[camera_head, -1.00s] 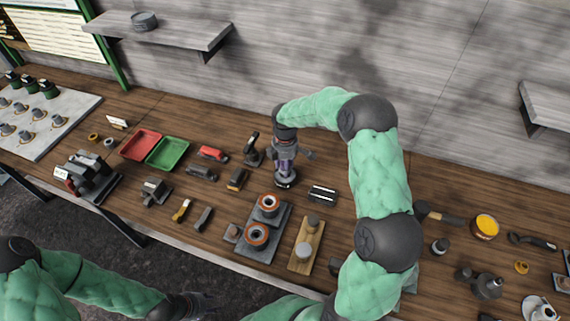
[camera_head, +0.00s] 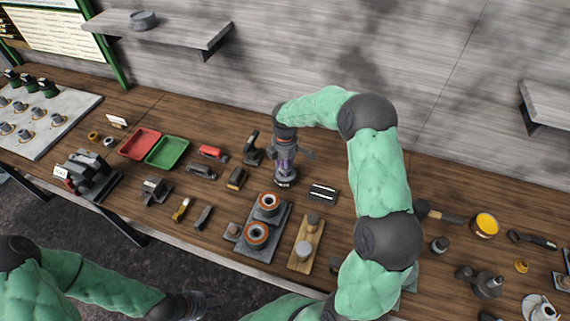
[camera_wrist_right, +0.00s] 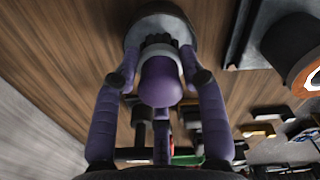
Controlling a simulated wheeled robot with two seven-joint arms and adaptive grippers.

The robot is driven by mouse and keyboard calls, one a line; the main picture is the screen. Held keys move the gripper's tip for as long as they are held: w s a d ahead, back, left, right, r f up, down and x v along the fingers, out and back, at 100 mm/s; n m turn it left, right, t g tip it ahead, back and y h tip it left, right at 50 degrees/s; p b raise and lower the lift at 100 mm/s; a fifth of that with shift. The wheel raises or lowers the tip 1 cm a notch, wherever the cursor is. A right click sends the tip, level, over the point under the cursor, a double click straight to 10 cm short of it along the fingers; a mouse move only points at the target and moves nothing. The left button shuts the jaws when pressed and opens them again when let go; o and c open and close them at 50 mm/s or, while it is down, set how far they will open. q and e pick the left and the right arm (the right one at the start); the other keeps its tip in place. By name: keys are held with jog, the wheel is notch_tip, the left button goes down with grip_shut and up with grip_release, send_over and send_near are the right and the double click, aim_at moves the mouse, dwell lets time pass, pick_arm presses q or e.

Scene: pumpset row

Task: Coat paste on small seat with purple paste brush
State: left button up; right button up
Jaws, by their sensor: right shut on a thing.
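My right gripper (camera_head: 285,170) points down at the back middle of the bench. In the right wrist view its purple fingers (camera_wrist_right: 160,82) are shut on the purple rounded handle of the paste brush (camera_wrist_right: 161,80). A grey round base (camera_wrist_right: 162,25) shows below the handle; I cannot tell whether the brush is clear of it.
A wooden block (camera_head: 306,245) with grey knobs lies right of the plate, and a black-and-white block (camera_head: 323,193) behind it. Red (camera_head: 140,144) and green (camera_head: 167,152) trays are to the left. A yellow paste tin (camera_head: 486,225) stands at right.

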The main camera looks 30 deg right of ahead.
pick_arm(q)
jog(key=shift+f, duration=0.2)
pick_arm(e)
jog(key=shift+f, duration=0.35)
jog(key=shift+f, duration=0.1)
dwell(1.0)
pick_arm(q)
jog(key=shift+r, duration=0.1)
pick_arm(e)
jog(key=shift+r+p, duration=2.35)
jog(key=shift+r, duration=1.25)
pick_arm(q)
notch_tip(320, 180, up, 5)
jog(key=shift+f, duration=0.1)
